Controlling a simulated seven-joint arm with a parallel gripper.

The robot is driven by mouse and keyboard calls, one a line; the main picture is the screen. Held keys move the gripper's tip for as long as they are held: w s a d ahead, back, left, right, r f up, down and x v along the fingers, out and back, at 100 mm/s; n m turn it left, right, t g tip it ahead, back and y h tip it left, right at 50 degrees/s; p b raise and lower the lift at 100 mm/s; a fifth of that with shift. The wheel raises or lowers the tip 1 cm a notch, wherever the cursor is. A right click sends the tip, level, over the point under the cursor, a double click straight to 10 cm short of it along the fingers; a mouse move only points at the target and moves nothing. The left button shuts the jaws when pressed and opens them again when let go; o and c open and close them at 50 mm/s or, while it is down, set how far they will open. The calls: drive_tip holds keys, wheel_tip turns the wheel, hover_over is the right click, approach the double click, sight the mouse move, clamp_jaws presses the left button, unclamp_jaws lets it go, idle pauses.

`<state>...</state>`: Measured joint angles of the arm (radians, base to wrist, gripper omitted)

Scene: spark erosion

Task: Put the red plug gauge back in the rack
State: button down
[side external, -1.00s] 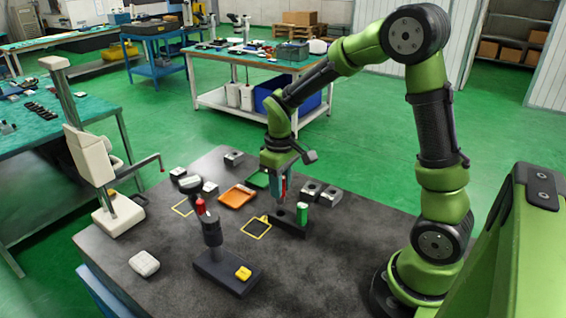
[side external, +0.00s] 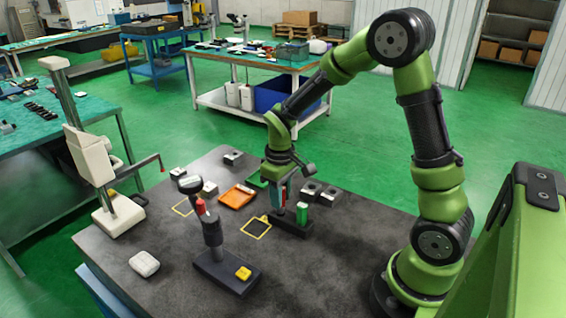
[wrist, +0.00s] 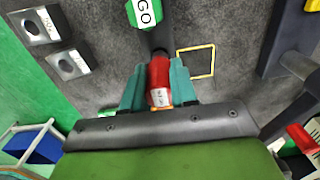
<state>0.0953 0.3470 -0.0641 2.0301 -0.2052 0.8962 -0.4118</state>
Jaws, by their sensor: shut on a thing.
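The red plug gauge (wrist: 159,78) is between the two teal fingers of my gripper (wrist: 160,88) in the wrist view. My gripper is shut on it. In the side view my gripper (side external: 280,195) is over the left part of the dark rack (side external: 291,228), with a sliver of red showing between the fingers. The gauge's lower end is at the rack, but I cannot tell whether it is inside a hole. A green plug gauge (side external: 302,213) stands upright in the rack's right part; its GO label (wrist: 145,11) shows in the wrist view.
A dark stand (side external: 213,238) with a red-topped upright and yellow block is at front left. A yellow outlined square (side external: 257,228) lies left of the rack. An orange tray (side external: 237,197) and metal blocks (side external: 311,190) are behind. A white block (side external: 144,263) lies at front left.

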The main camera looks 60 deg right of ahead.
drive_tip(key=shift+f, duration=1.2)
idle(0.6)
drive_tip(key=c, duration=0.8)
unclamp_jaws()
wheel_tip(320, 180, up, 17)
drive_tip(key=s+a+r+m+t+y, duration=0.2)
drive_tip(key=s+a+t, duration=0.5)
drive_tip(key=s, duration=0.5)
drive_tip(key=shift+s+a+r+m, duration=0.25)
drive_tip(key=shift+a+r+m, duration=0.5)
drive_tip(key=shift+a+m, duration=0.2)
